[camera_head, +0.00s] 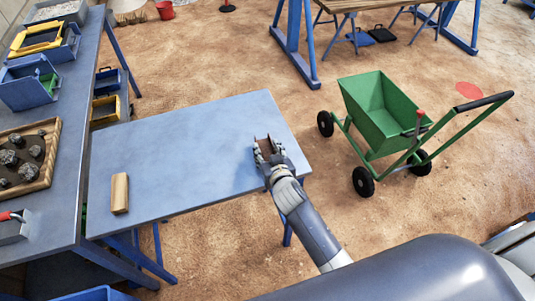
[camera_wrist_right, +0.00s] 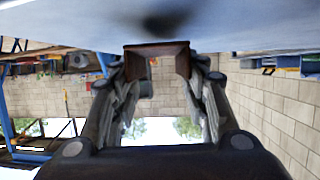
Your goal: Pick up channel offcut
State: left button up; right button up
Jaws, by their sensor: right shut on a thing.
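The channel offcut (camera_head: 264,142) is a short reddish-brown piece at the right part of the blue table (camera_head: 190,150). My right gripper (camera_head: 268,150) is shut on it. In the right wrist view the offcut (camera_wrist_right: 157,49) shows as a brown U-shaped profile between the two fingers of my right gripper (camera_wrist_right: 157,75). The blue-grey table surface (camera_wrist_right: 230,30) fills the top of that view, close to the offcut. I cannot tell whether the offcut touches the table. My left gripper is not in view.
A wooden block (camera_head: 120,193) lies at the table's left end. A workbench at left holds a wooden tray (camera_head: 48,180) of rocks and a blue bin (camera_head: 28,84). A green cart (camera_head: 380,110) stands right of the table. The table's middle is clear.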

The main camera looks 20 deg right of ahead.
jog(key=shift+r, duration=0.85)
jog(key=shift+s+d+r+b, duration=0.6)
jog(key=shift+s+d, duration=0.6)
jog(key=shift+s, duration=2.65)
jog(key=shift+s+d+r+b, duration=0.25)
jog(key=shift+s+d+b, duration=0.75)
jog(key=shift+s, duration=2.85)
jog(key=w+r+m, duration=0.1)
jog(key=w+r, duration=0.8)
jog(key=r, duration=0.6)
notch_tip(320, 180, up, 14)
jog(key=a+n, duration=0.1)
jog(key=a, duration=0.1)
jog(key=shift+s+a+f+n+y, duration=0.15)
jog(key=shift+s+a+n+y, duration=0.15)
jog(key=shift+y, duration=0.1)
